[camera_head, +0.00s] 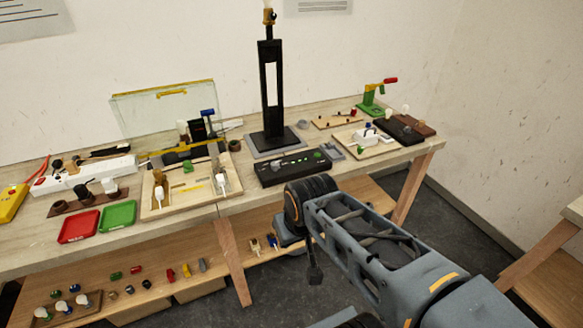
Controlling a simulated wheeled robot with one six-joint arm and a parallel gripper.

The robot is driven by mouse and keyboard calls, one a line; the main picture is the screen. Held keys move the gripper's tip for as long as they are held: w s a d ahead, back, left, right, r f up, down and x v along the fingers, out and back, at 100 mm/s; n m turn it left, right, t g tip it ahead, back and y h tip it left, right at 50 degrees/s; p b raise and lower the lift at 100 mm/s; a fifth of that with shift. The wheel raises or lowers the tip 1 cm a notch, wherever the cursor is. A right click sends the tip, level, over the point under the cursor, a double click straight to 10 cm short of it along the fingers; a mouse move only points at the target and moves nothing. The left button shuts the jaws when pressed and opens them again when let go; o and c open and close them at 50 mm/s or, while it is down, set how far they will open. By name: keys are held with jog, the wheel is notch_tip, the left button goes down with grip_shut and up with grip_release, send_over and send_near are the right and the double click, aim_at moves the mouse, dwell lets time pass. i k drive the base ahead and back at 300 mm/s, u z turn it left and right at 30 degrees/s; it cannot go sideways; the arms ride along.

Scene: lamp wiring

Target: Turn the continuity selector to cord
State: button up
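A black box (291,171) with small knobs and green spots on its top lies on the bench in front of the black lamp stand (271,90). It looks like the continuity tester, but the selector and its markings are too small to read. My arm reaches in from the lower right, and its wrist is just in front of the box's near edge. My gripper (314,272) appears to hang below the wrist, in front of the bench edge and apart from the box. Its fingers are too dark and small to show whether they are open or shut.
A wooden tray (152,209) with parts lies left of the box, with red (79,227) and green (118,215) trays farther left. A wooden board (366,150) with white parts is to the right. A green clamp (371,106) stands behind it. A lower shelf holds several small parts.

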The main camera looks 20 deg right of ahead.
aim_at(275, 165)
jog(key=k, duration=0.6)
jog(key=u, duration=0.45)
jog(key=i, duration=1.2)
jog(key=z, duration=0.65)
